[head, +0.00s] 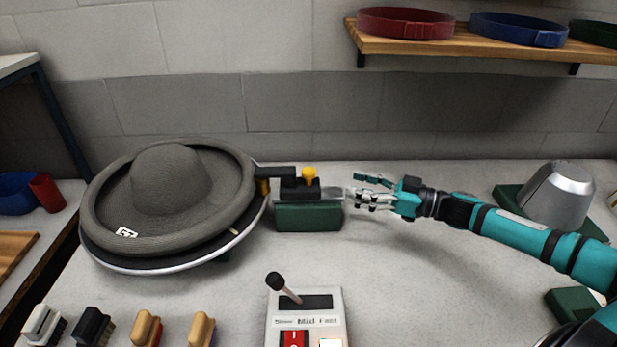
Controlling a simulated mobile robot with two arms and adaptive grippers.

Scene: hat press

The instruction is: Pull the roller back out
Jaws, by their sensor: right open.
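A grey hat (172,180) with a wide brim lies on a round dark plate with a pale rim (165,270) at the left. The roller unit (285,180), a black slide with a yellow knob (309,173), sits on a green block (308,217) right of the hat. Its left end reaches the hat's brim; I cannot tell whether it touches. My right gripper (358,190) is open beside the right end of the slide, with its fingers pointing left. A pale piece at that end lies close to the fingertips. My left gripper is not in view.
A control box (305,315) with a lever and red switch stands in front. Several brushes (145,328) stand front left. A metal cone (560,192) stands at the right. A wooden shelf (480,45) holds coloured bands above. The bench between the box and my right arm is clear.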

